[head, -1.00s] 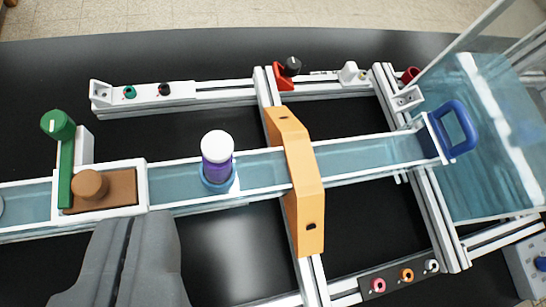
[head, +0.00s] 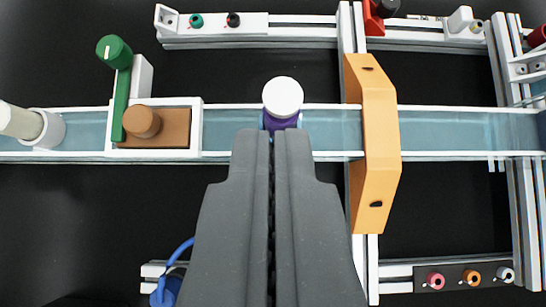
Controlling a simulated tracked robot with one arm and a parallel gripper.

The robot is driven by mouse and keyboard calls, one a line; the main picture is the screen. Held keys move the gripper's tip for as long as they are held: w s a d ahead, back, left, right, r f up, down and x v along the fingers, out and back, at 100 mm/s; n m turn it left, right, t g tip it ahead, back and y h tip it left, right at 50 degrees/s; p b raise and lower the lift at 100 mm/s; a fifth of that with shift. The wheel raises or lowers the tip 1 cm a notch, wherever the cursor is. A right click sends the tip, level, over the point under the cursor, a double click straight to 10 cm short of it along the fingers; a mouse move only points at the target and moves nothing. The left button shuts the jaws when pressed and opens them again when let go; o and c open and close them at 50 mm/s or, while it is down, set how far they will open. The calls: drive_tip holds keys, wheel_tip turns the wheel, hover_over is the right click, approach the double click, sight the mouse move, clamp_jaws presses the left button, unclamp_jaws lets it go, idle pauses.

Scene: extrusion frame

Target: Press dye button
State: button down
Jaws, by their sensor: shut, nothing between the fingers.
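No button carries a readable dye label, so I cannot tell which one is the dye button. A panel at the lower right has a pink button (head: 436,281), an orange button (head: 472,277) and a white button (head: 505,274). A white rail at the upper left has a teal knob (head: 196,20) and a black knob (head: 233,19). My gripper (head: 271,136) is shut and empty, pointing up the picture. Its tips overlap the purple bottle (head: 281,122) with a white cap; I cannot tell whether they touch. The gripper is well left of the button panel.
A blue channel (head: 450,123) crosses the view under an orange arch (head: 379,140). A brown block (head: 172,127) with a green lever (head: 121,95) stands left of the bottle. A white cylinder (head: 20,120) is at the left edge. A blue part (head: 166,290) lies lower left.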

sight(272, 99)
drive_tip(key=shift+w+a+f+p, duration=0.1)
drive_tip(key=shift+w+f, duration=0.65)
drive_tip(key=shift+f, duration=0.65)
drive_tip(key=shift+w+f+p, duration=0.15)
drive_tip(key=shift+w+f, duration=0.6)
drive_tip(key=shift+f, duration=0.7)
drive_tip(key=shift+w+a+f+p, duration=0.1)
drive_tip(key=shift+w+f, duration=0.65)
drive_tip(key=shift+f, duration=0.65)
drive_tip(key=shift+d+f, duration=0.1)
